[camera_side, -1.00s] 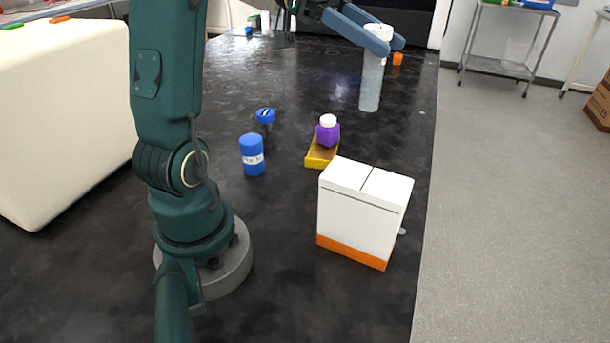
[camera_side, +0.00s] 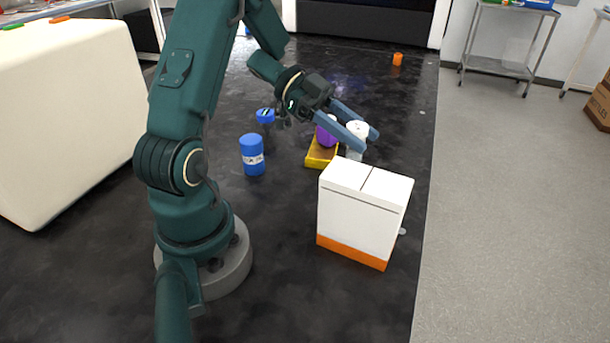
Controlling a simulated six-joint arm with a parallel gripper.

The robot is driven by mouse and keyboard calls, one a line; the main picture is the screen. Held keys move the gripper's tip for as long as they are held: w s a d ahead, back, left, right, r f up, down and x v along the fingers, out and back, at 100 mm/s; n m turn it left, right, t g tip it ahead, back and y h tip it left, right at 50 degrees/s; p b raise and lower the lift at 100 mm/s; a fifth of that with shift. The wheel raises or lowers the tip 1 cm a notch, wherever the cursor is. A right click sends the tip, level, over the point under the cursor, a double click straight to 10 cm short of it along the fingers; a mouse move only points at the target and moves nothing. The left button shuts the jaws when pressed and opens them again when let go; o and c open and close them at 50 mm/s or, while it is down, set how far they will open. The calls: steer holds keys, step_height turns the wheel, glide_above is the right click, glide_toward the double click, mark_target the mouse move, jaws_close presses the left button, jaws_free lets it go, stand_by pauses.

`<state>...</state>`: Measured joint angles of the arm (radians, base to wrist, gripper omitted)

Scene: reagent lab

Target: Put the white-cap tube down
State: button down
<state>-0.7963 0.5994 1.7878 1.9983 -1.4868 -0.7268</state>
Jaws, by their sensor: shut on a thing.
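The white-cap tube (camera_side: 357,129) is between the two blue fingers of my gripper (camera_side: 366,141), which is shut on it near the cap. Its white cap shows above the fingers. Its clear body is mostly hidden behind the fingers and the white box, so I cannot tell whether its bottom touches the table. It appears upright, just behind the white box and to the right of the purple bottle.
A white box with an orange base (camera_side: 364,215) stands in front of the tube. A purple bottle (camera_side: 326,137) sits on a yellow block (camera_side: 318,157). A blue bottle (camera_side: 252,155) and a blue-topped item (camera_side: 265,116) are to the left. An orange item (camera_side: 397,59) is far back.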

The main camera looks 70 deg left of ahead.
mark_target(353, 159)
steer(key=shift+f, duration=2.55)
steer(key=shift+f, duration=0.2)
steer(key=shift+c, duration=2.2)
jaws_free()
steer(key=shift+r, duration=0.1)
